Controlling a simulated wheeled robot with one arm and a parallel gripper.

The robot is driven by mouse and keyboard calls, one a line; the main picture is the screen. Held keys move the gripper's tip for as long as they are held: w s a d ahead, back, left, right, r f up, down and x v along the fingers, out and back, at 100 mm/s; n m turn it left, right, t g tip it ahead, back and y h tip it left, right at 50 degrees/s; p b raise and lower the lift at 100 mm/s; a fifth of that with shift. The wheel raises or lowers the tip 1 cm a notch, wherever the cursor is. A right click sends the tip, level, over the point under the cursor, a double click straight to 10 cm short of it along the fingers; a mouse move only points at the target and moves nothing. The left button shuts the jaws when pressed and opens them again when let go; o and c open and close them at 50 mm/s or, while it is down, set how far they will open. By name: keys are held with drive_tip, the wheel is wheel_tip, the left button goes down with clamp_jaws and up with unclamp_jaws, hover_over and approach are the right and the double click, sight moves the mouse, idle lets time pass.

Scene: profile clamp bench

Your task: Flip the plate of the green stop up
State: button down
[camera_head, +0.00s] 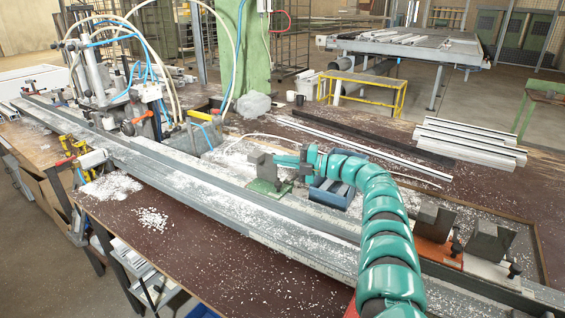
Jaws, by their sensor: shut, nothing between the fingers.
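The green stop (268,187) sits on the bench beside the long metal rail, near the middle of the view. Its grey plate (261,166) shows above the green base; its exact tilt is hard to tell at this size. My gripper (283,161) is at the end of my teal arm, just right of the plate. It is shut and empty. I cannot tell whether its tips touch the plate. My gripper and arm hide part of the stop's right side.
An orange stop (438,250) and a white stop (487,268) with grey plates stand farther right along the rail (200,190). White profiles (470,143) lie at the back right. A clamp machine (110,85) stands at the left.

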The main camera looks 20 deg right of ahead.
idle(0.3)
drive_tip(key=s+a+r+p, duration=0.4)
drive_tip(key=s+r+p, duration=0.9)
drive_tip(key=p, duration=1.7)
drive_tip(key=shift+s, duration=0.2)
drive_tip(key=shift+a, duration=0.1)
